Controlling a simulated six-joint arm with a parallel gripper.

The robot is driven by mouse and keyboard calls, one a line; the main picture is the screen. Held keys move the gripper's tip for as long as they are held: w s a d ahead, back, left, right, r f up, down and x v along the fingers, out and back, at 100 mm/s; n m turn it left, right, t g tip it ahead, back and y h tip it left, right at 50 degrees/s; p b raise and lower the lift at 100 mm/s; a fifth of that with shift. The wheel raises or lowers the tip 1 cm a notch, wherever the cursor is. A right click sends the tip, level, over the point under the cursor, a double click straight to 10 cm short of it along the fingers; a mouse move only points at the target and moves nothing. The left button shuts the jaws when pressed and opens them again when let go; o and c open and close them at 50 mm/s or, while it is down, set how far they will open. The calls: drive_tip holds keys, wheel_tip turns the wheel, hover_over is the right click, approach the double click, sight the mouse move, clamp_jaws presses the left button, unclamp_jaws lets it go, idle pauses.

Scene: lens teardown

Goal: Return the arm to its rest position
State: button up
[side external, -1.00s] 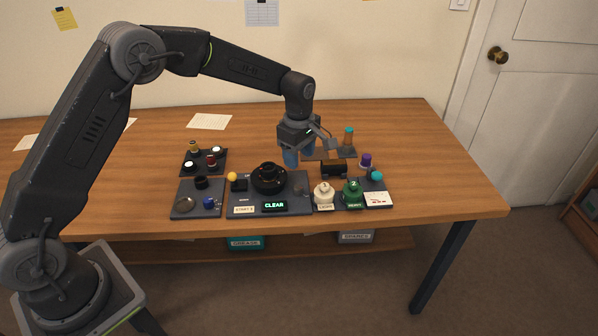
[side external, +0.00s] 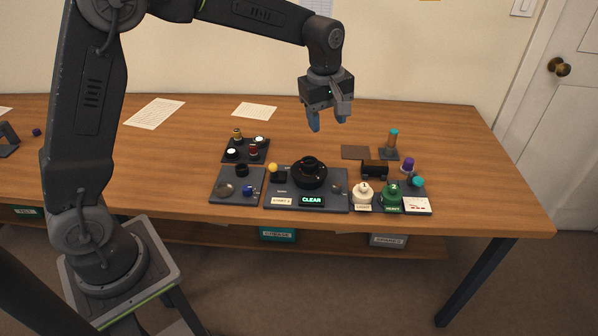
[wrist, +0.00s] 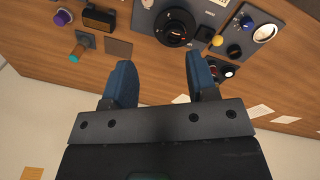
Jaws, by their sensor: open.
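My gripper (side external: 327,122) hangs above the back part of the table in the side view, its blue fingers pointing down. In the wrist view my gripper (wrist: 160,78) shows its two blue fingers spread apart with nothing between them. My arm is raised and bent, clear of the parts on the table. The black round lens unit (side external: 310,172) sits on a dark plate in front of and below the gripper. It also shows in the wrist view (wrist: 174,27).
A green-lit CLEAR display (side external: 312,200) sits before the lens unit. A white knob (side external: 363,195) and a green knob (side external: 392,196) stand to its right. A teal-topped post (side external: 392,141) stands behind. Small trays with parts lie left. The table's back is mostly clear.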

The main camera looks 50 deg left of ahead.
drive_tip(key=s+r+m+t, duration=0.1)
drive_tip(key=s+r+m, duration=0.3)
drive_tip(key=s, duration=0.4)
drive_tip(key=s+r+m+t, duration=0.1)
drive_tip(key=s+r+m, duration=0.3)
drive_tip(key=s, duration=0.3)
drive_tip(key=s+a+f+m+t, duration=0.1)
drive_tip(key=s+m, duration=0.5)
drive_tip(key=s, duration=0.6)
drive_tip(key=shift+f+t, duration=0.45)
drive_tip(key=shift+t, duration=0.25)
